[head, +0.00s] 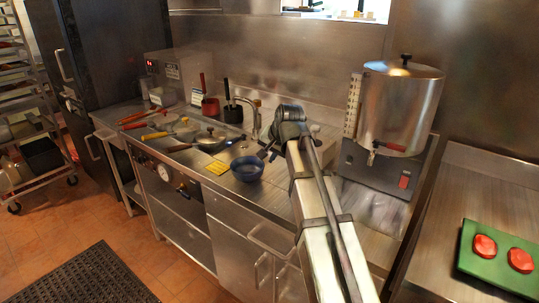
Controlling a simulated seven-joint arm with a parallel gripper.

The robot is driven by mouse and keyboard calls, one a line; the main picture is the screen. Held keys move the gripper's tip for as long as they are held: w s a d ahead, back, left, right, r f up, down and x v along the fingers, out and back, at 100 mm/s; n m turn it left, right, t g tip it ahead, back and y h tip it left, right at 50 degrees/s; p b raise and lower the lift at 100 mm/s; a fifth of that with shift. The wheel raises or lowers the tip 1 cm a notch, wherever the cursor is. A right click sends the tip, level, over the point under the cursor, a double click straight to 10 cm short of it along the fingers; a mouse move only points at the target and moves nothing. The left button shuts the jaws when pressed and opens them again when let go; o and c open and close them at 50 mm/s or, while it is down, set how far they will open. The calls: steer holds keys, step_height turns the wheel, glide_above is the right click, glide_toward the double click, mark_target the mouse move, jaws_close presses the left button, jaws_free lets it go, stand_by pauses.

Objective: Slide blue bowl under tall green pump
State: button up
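The blue bowl (247,169) stands upright on the steel counter, near its front edge, left of my arm. My gripper (266,152) is just behind and to the right of the bowl, with its dark fingers pointing down and left toward the rim. Whether the fingers touch the bowl is too small to tell. Whether they are open or shut is also unclear. I cannot make out a tall green pump; my arm covers part of the counter.
Pans (209,139) and a yellow card (216,168) lie left of the bowl. A red utensil holder (210,107) and a black one (233,114) stand behind. A tap (255,115) rises near the wall. A large steel urn (400,110) stands right of my arm.

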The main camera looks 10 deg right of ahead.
stand_by(0.4)
glide_toward(248, 171)
steer(key=f, duration=0.1)
steer(key=d+f, duration=0.1)
steer(key=f, duration=0.1)
steer(key=d+f, duration=0.1)
steer(key=f, duration=0.1)
steer(key=shift+s+f, duration=0.15)
steer(key=shift+s, duration=0.25)
jaws_close()
